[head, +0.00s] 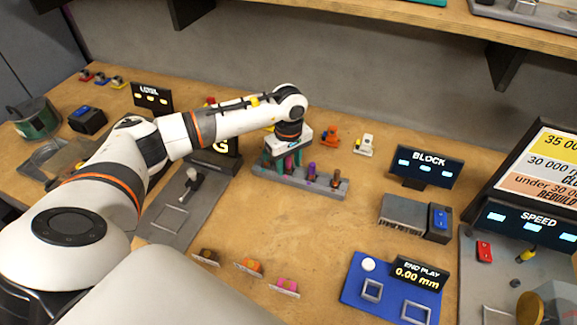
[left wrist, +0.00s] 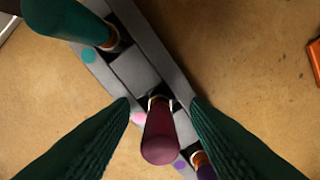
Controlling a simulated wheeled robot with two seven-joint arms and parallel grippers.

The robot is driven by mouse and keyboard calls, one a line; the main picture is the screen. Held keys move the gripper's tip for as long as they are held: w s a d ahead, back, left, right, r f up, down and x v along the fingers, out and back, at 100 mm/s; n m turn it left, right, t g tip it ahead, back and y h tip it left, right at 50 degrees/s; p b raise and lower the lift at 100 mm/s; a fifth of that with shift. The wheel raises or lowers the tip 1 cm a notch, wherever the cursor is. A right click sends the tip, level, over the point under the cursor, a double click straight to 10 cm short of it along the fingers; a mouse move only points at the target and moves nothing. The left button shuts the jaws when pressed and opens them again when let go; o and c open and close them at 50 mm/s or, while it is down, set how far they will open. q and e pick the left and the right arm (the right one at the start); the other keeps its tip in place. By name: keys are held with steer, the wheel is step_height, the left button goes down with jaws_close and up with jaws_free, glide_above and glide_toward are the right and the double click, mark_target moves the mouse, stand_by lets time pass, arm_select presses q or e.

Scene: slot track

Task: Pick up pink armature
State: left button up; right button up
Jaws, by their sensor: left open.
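A grey slotted rack (head: 325,190) stands mid-table in the head view and also shows in the left wrist view (left wrist: 135,70). My left gripper (head: 286,165) points down over its left part, open. In the left wrist view the dark pink armature (left wrist: 162,138) stands upright in the rack between my two open green fingers (left wrist: 160,125), beside a pink dot (left wrist: 138,118). The fingers look apart from it. A teal armature (left wrist: 68,22) stands at the upper left. Part of a purple one (left wrist: 205,172) shows at lower right, partly hidden by a finger. My right gripper is not in view.
An orange part (head: 330,138) and a white-yellow part (head: 364,145) lie behind the rack. Small coloured parts (head: 248,267) lie in front. Bare table lies between.

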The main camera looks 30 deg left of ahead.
arm_select(q)
jaws_close()
